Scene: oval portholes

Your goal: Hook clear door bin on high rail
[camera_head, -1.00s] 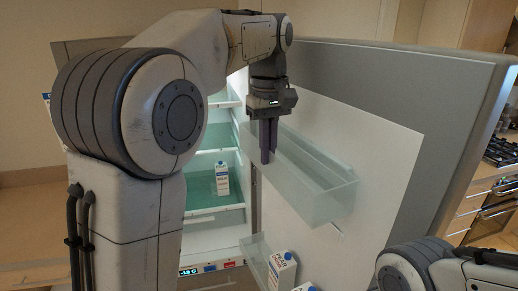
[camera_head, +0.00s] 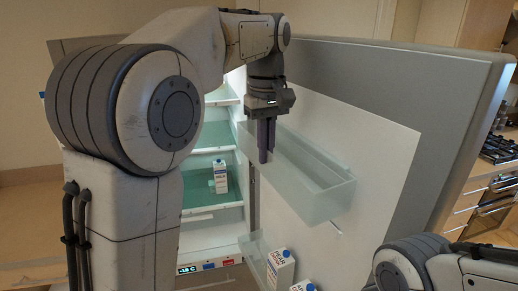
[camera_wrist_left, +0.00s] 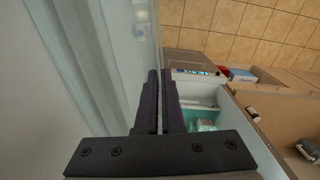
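The clear door bin (camera_head: 315,200) is a long translucent box in the head view, up against the white inner panel of the open fridge door. My left gripper (camera_head: 266,158) points down at the bin's near long wall, towards its left end, with its purple fingers closed together over that wall. In the left wrist view, the fingers (camera_wrist_left: 160,100) are almost touching, with the bin's pale wall (camera_wrist_left: 110,60) running up to them. The bin's hooks and the high rail are hidden or too small to tell. My right gripper is out of view; only part of my right arm shows.
The fridge door (camera_head: 400,90) stands open at the right. A lower door bin (camera_head: 256,258) holds a pear carton (camera_head: 280,269) and another carton. A milk carton (camera_head: 220,177) stands on a shelf inside the fridge. A stove (camera_head: 502,146) is at the far right.

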